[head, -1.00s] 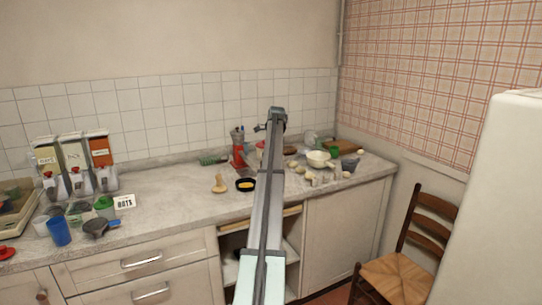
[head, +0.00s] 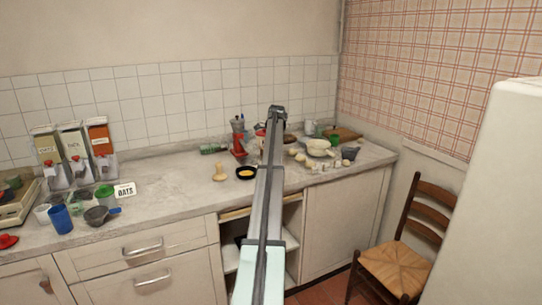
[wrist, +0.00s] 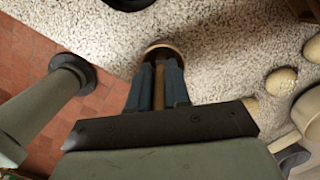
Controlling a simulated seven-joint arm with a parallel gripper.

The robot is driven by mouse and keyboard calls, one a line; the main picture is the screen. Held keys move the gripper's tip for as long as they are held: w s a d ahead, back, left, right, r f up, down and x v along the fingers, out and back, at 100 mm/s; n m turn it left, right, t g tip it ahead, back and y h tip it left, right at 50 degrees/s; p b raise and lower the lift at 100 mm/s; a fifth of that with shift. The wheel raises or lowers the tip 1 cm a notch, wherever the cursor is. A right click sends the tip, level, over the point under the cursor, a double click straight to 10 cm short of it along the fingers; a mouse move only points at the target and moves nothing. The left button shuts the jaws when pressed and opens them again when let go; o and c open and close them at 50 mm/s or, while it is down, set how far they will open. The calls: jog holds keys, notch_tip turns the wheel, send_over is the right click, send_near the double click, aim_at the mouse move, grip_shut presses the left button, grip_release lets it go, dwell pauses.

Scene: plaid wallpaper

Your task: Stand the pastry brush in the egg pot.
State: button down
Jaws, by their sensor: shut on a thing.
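My gripper (wrist: 160,85) is shut on a slim wooden thing (wrist: 160,76), seen between its two dark blue-grey fingers in the wrist view; it looks like the pastry brush's handle. A rounded brown end shows just beyond the fingers. In the head view my gripper (head: 277,112) is over the back of the counter, and my arm hides what it holds. A small black pot with yellow contents (head: 245,173), seemingly the egg pot, stands on the counter left of my arm. A dark rim (wrist: 128,4) at the top of the wrist view may be this pot.
A pale wooden object (head: 219,173) stands left of the pot. Right of my arm are a white bowl (head: 318,147) and several pale round things. Left of the pot, the counter (head: 165,178) has free room.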

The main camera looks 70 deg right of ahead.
jog(key=c, duration=1)
grip_release()
jog(key=shift+r, duration=0.1)
jog(key=r, duration=0.4)
jog(key=s+r, duration=0.1)
jog(key=r, duration=0.8)
jog(key=shift+s+r, duration=0.3)
jog(key=shift+s, duration=0.05)
